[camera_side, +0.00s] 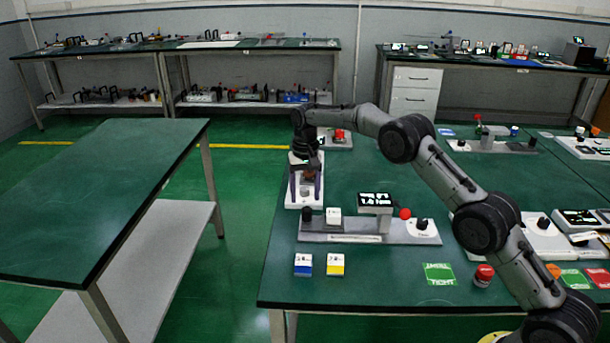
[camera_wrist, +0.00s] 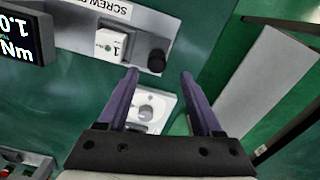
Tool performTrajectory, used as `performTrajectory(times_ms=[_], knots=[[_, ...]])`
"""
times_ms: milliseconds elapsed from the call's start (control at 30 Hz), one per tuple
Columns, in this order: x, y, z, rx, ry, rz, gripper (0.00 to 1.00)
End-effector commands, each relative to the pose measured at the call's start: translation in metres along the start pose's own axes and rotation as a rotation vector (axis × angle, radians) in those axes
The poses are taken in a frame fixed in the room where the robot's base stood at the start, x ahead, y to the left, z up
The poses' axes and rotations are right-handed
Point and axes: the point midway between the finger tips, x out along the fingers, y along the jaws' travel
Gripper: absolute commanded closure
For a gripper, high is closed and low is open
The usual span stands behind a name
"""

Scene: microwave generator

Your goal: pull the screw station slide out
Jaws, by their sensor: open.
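The screw station (camera_side: 345,238) is a long grey base near the front left of the table, with a label on its front. It carries a black knob (camera_side: 307,214) at its left end and a white numbered block (camera_side: 333,216). In the wrist view the knob (camera_wrist: 156,60) and the block (camera_wrist: 112,43) lie just beyond my fingertips. I cannot tell which part is the slide. My gripper (camera_side: 305,194) is open, with purple fingers pointing down behind the station's left end. In the wrist view my gripper (camera_wrist: 159,74) is empty, and the knob shows near the gap between its fingertips.
A white unit with a round dial (camera_wrist: 146,111) lies below my fingers. A display (camera_side: 375,200) stands on the station's right part. Blue (camera_side: 303,264) and yellow (camera_side: 335,264) blocks lie in front. The table's left edge is close; another table (camera_side: 110,190) stands beyond a gap.

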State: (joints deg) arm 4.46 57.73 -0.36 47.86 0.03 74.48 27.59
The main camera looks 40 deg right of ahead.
Motion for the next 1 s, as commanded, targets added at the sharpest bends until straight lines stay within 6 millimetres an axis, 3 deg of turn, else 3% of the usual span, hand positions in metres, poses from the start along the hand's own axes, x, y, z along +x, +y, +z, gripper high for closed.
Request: performTrajectory(times_ms=[100, 333, 867, 967, 1000], knots=[[-0.026, -0.001, -0.001, 0.000, 0.004, -0.002, 0.33], [-0.058, -0.001, 0.000, -0.001, 0.002, -0.002, 0.33], [-0.072, -0.002, 0.000, -0.003, 0.010, -0.006, 0.33], [-0.102, -0.004, 0.001, -0.006, 0.051, -0.028, 0.33], [-0.121, -0.004, 0.002, -0.008, 0.077, -0.041, 0.33]])
